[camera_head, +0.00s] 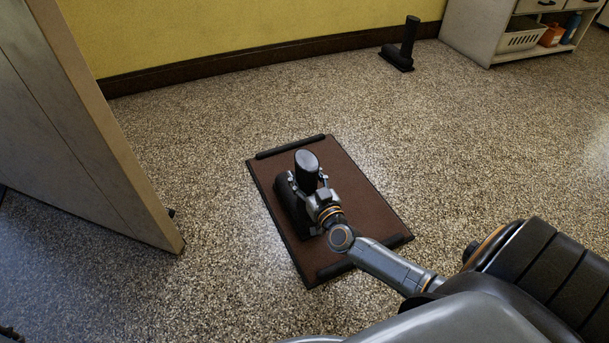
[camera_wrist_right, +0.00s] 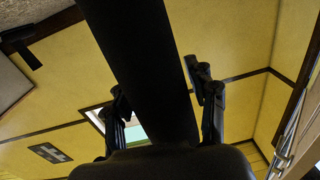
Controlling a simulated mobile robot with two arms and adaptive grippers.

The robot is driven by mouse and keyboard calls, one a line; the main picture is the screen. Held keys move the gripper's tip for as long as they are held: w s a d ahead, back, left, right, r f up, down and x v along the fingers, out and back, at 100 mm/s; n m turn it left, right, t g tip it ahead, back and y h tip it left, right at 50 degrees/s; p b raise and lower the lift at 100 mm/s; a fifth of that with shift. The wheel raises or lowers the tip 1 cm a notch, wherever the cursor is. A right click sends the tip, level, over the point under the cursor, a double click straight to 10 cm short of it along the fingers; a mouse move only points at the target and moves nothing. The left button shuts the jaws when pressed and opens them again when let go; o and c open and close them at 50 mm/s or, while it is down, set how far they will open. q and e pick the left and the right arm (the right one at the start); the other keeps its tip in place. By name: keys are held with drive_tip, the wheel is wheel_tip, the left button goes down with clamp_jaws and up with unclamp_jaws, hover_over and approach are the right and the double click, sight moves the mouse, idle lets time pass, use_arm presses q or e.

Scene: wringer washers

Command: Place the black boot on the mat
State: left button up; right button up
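A black boot (camera_head: 291,207) stands upright on the brown mat (camera_head: 366,208), on its left part. My right gripper (camera_head: 308,181) is at the boot's shaft, with one finger on each side. In the right wrist view the dark shaft (camera_wrist_right: 142,55) runs between the fingers of the right gripper (camera_wrist_right: 157,85). A narrow gap shows between the shaft and the right-hand finger, so the gripper looks open around it. A second black boot (camera_head: 401,51) stands upright on the floor near the yellow wall.
The mat has dark raised bars at its far and near ends. A tan panel (camera_head: 95,130) stands at the left. A white shelf unit (camera_head: 478,35) with a basket (camera_head: 520,36) and bottles is at the back right. The speckled floor between is clear.

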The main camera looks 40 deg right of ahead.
drive_tip(key=shift+o, duration=0.6)
